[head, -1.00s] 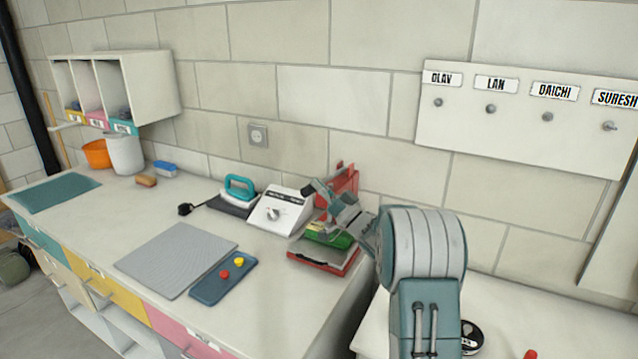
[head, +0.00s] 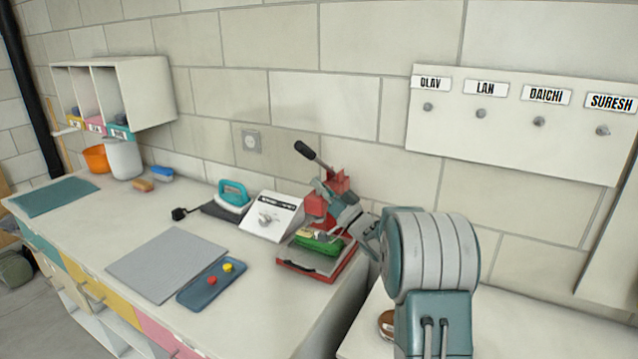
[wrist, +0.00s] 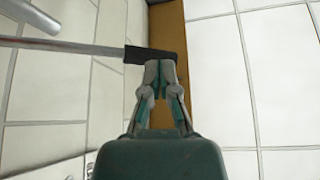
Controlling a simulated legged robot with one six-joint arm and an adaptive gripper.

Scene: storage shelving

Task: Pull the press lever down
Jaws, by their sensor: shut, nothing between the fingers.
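The red press (head: 318,205) stands at the right end of the workbench. Its lever (head: 324,167) slants up and to the left, ending in a black grip (head: 306,150). In the wrist view, the metal lever bar (wrist: 60,47) runs in from the left, and its black grip (wrist: 150,56) is just beyond my fingertips. My gripper (wrist: 160,66) is shut and empty, its tips overlapping the grip in the picture; I cannot tell whether they touch.
A white control box (head: 273,216) and a teal iron (head: 234,195) stand left of the press. A green item (head: 320,242) lies on the press base (head: 306,263). A grey mat (head: 165,263) and blue tray (head: 205,288) lie nearer. The wall is close behind.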

